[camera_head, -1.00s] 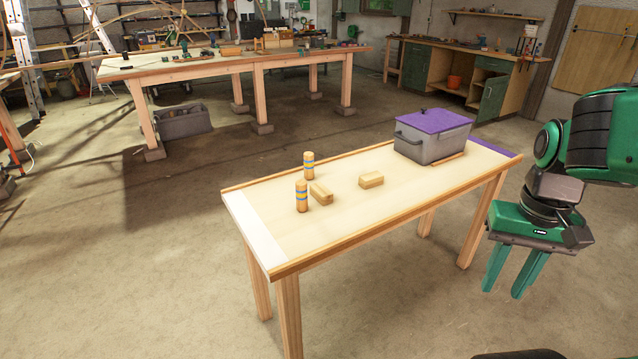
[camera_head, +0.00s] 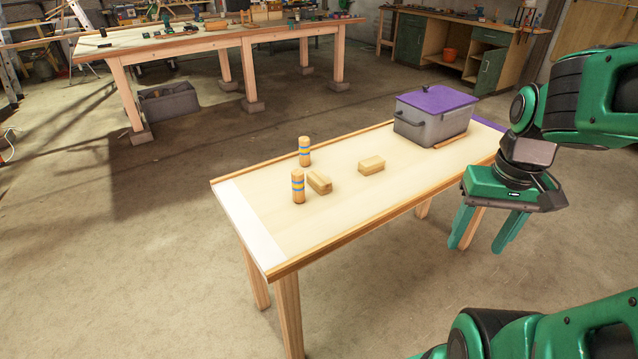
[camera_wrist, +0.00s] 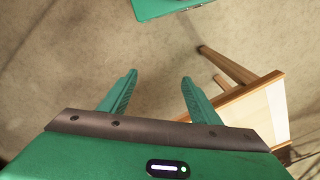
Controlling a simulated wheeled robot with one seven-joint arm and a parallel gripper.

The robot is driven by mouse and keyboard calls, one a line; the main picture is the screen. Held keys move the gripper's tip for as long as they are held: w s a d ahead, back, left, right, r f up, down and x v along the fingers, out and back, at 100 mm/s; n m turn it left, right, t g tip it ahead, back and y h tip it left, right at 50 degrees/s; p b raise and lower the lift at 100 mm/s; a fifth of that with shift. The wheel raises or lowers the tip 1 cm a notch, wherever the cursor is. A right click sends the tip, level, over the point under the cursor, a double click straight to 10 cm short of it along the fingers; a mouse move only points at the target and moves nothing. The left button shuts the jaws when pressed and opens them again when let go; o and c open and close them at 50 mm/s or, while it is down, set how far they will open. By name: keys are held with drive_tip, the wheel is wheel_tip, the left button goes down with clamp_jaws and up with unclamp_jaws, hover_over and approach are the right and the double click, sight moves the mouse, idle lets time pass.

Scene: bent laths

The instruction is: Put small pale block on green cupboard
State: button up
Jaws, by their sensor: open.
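Two small pale wooden blocks lie on the near table in the head view: one block (camera_head: 371,165) near the middle, the other block (camera_head: 319,182) further left beside two striped cylinders. I cannot tell which one the task means. The green cupboard (camera_head: 409,40) stands against the back wall under a wooden worktop, with a green door (camera_head: 490,71) swung open. My gripper (camera_head: 480,245) is open and empty, pointing down off the right front edge of the table. In the wrist view my gripper (camera_wrist: 158,80) shows its fingers apart over bare floor.
A grey box with a purple lid (camera_head: 433,115) stands at the table's (camera_head: 250,222) right end. Two striped cylinders (camera_head: 298,187) (camera_head: 304,151) stand upright at the left. A long workbench (camera_head: 200,38) is at the back left. Open floor lies between.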

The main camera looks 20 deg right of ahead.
drive_tip(key=w+f+n+t, duration=0.1)
drive_tip(key=w+f+n, duration=0.15)
drive_tip(key=w, duration=0.45)
drive_tip(key=n+t+y, duration=0.4)
drive_tip(key=n+t, duration=0.3)
approach(320, 178)
drive_tip(key=s, duration=0.2)
drive_tip(key=s+f, duration=0.1)
drive_tip(key=s, duration=0.2)
drive_tip(key=s+d+f, duration=0.1)
drive_tip(key=s, duration=0.2)
drive_tip(key=w+t, duration=0.1)
drive_tip(key=w, duration=0.1)
drive_tip(key=w+a+t, duration=0.1)
drive_tip(key=w, duration=0.1)
drive_tip(key=w+f+t, duration=0.1)
drive_tip(key=shift+w+a+m+y, duration=0.25)
drive_tip(key=shift+w+a+y, duration=0.05)
drive_tip(key=shift+w+a, duration=0.1)
drive_tip(key=shift+w+d+f+t, duration=0.1)
drive_tip(key=shift+w+f+t, duration=0.05)
drive_tip(key=shift+w+t, duration=0.4)
drive_tip(key=shift+w+f, duration=0.1)
drive_tip(key=shift+w, duration=0.2)
drive_tip(key=x, duration=1)
drive_tip(key=shift+w, duration=0.1)
